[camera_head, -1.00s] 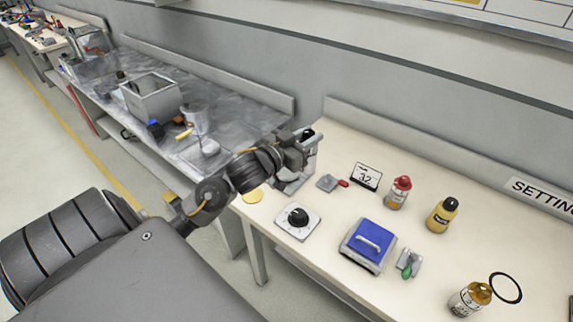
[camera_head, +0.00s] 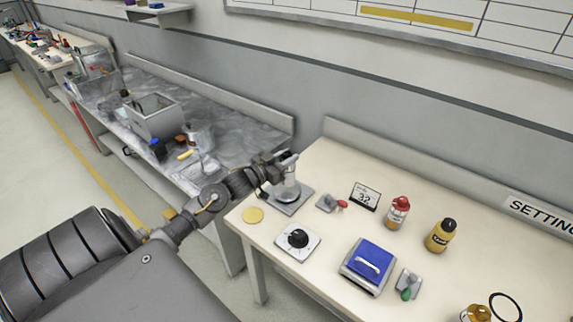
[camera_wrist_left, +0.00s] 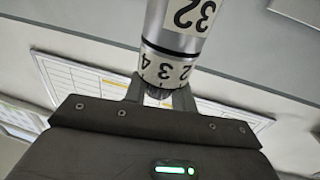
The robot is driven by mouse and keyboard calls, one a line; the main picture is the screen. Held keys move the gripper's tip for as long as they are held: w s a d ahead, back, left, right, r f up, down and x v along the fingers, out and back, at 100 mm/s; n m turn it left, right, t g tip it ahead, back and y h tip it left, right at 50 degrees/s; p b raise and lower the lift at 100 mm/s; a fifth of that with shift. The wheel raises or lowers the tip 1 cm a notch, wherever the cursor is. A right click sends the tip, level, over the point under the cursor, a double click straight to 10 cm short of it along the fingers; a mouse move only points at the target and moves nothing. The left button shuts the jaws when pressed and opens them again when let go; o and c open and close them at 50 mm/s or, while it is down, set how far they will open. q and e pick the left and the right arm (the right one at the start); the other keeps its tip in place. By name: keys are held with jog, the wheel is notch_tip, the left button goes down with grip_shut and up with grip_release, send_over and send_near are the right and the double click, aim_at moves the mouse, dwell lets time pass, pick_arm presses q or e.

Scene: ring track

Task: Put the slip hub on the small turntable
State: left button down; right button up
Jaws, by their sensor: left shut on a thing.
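My left gripper (camera_head: 284,167) is shut on a silver cylinder, which I take to be the slip hub (camera_wrist_left: 178,40). In the left wrist view it carries a white "32" label and a numbered ring reading 4, 3, 2, close to the jaws. In the head view the cylinder is upright over a grey square plate (camera_head: 292,207) at the bench's left end, which I take to be the small turntable. The gripper partly covers the cylinder. I cannot tell whether its lower end touches the plate. My right gripper is out of view.
On the cream bench are a black dial on a white plate (camera_head: 298,241), a yellow disc (camera_head: 253,215), a small red-handled device (camera_head: 328,203), a "32" card (camera_head: 366,196), a blue-topped box (camera_head: 368,264), and red-capped (camera_head: 398,213) and yellow (camera_head: 440,236) bottles. A grey marbled bench adjoins at left.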

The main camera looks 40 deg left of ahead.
pick_arm(q)
jog(key=shift+w+a+f, duration=0.1)
jog(key=shift+a+f, duration=0.2)
notch_tip(320, 180, down, 2)
jog(key=shift+f+p, duration=0.15)
jog(key=shift+p, duration=0.45)
jog(key=shift+f, duration=0.4)
jog(key=shift+f, duration=0.1)
jog(key=c, duration=1.1)
grip_release()
jog(key=shift+c, duration=0.2)
